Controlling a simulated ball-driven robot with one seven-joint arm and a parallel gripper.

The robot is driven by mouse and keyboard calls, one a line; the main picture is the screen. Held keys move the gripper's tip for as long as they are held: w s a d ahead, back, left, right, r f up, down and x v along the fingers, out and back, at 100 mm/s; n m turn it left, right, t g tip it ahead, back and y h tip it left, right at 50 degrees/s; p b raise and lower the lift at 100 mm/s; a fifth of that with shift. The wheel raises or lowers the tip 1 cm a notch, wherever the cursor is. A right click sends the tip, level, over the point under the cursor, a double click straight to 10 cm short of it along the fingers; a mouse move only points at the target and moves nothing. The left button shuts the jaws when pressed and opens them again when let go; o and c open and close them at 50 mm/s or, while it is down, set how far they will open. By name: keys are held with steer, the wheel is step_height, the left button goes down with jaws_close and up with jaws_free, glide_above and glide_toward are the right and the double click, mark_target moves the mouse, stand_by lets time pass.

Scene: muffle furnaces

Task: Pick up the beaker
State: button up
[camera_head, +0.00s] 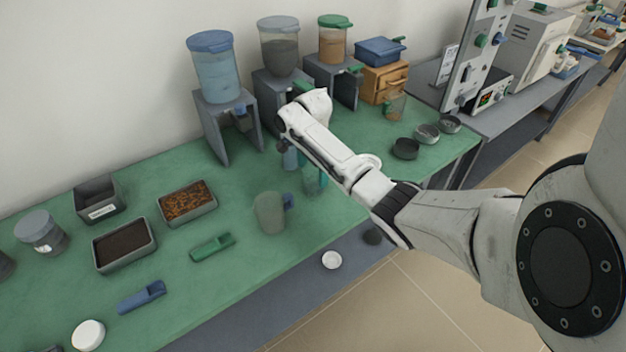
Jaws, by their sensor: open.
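A clear beaker-like glass vessel (313,181) stands on the green bench top, just below my forearm and partly hidden by it. A larger translucent jug (270,213) with a blue handle stands to its left, nearer the front edge. Another clear glass vessel (396,105) with brownish contents stands farther right, by the wooden drawer box. I cannot tell for sure which one is the beaker. My gripper (285,144) is at the arm's far end, above the bench, open and apparently empty; its fingers are mostly hidden. A small bluish vessel (290,158) shows right below it.
Dispensers (213,75) on grey stands line the wall. Trays of dark (124,246) and brown (188,203) material, a green scoop (212,247) and a blue scoop (142,297) lie at left. The bench's front edge runs below the jug.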

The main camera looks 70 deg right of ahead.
steer(key=shift+s+f, duration=0.1)
steer(key=shift+f, duration=1.65)
steer(key=c, duration=1.1)
steer(key=shift+r, duration=0.1)
